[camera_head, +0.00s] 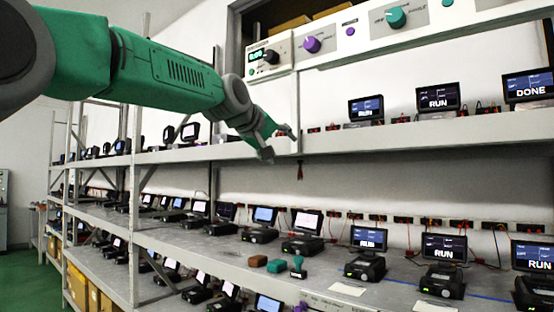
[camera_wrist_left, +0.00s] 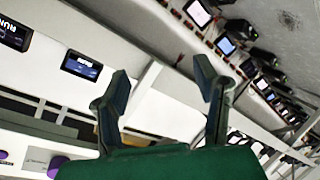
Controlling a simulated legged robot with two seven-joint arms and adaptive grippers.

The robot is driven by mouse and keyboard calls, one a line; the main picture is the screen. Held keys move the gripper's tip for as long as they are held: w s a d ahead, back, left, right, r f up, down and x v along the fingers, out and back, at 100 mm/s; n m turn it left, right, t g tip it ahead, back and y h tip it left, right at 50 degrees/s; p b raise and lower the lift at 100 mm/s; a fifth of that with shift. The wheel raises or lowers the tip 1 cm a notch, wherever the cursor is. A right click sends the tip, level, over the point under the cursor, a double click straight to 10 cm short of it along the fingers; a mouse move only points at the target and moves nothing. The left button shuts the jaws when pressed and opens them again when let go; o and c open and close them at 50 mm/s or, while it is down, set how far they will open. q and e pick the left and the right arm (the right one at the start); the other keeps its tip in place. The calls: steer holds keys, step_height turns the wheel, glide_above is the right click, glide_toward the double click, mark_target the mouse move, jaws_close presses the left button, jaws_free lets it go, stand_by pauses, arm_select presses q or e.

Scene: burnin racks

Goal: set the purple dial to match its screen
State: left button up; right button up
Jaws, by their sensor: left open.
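The purple dial (camera_head: 312,44) sits on a pale control panel (camera_head: 353,44) above the shelves in the head view. A small screen with green digits (camera_head: 258,55) is on the left of this panel; its reading is too small to be sure of. A smaller purple knob (camera_head: 350,31) is to the right of the dial. My left gripper (camera_head: 279,144) is open and empty, below the panel and in front of the upper shelf. In the left wrist view its fingers (camera_wrist_left: 163,80) are spread with nothing between them. A purple knob (camera_wrist_left: 57,167) shows at that view's lower left, partly hidden.
A teal dial (camera_head: 396,16) is further right on the panel, with a black knob (camera_head: 271,57) near the screen. The upper shelf (camera_head: 420,135) carries devices with screens reading RUN and DONE. The lower shelf (camera_head: 215,252) holds several more devices, plus small brown and green objects.

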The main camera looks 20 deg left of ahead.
arm_select(q)
steer(key=shift+w+d+f, duration=0.1)
steer(key=shift+d+f, duration=0.15)
steer(key=shift+f, duration=0.35)
steer(key=shift+w+d+f, duration=0.1)
steer(key=shift+d+f, duration=0.1)
steer(key=shift+f, duration=0.4)
steer(key=shift+a, duration=0.3)
